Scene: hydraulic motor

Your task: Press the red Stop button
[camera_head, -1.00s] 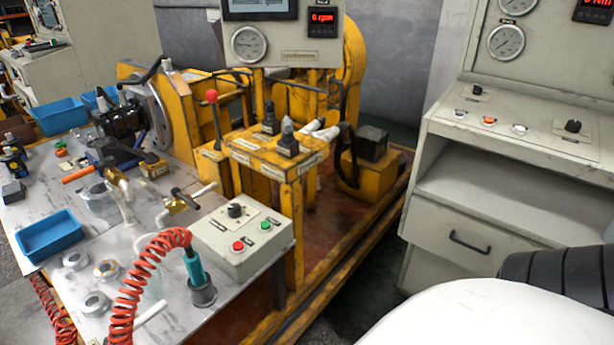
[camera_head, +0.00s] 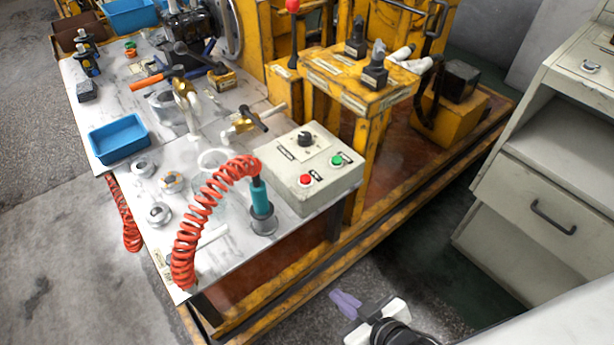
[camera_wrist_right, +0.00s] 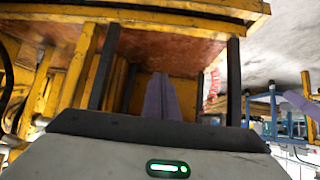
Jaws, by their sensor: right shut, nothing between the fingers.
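The red Stop button (camera_head: 305,180) is on the top face of a pale grey control box (camera_head: 287,190), to the left of a green button (camera_head: 337,160) and in front of a black knob. The box sits at the right end of the workbench. My right gripper (camera_head: 344,302) is low at the bottom of the head view, beyond the bench's edge and well apart from the box. Its purple fingers are together and empty. They also show in the right wrist view (camera_wrist_right: 161,98), in front of the yellow frame. My left gripper is not in view.
A coiled red hose (camera_head: 208,205) and a teal tool in a holder (camera_head: 261,200) stand just left of the box. A yellow frame edge (camera_head: 270,315) runs between my right gripper and the bench. A grey cabinet (camera_head: 545,190) stands at the right.

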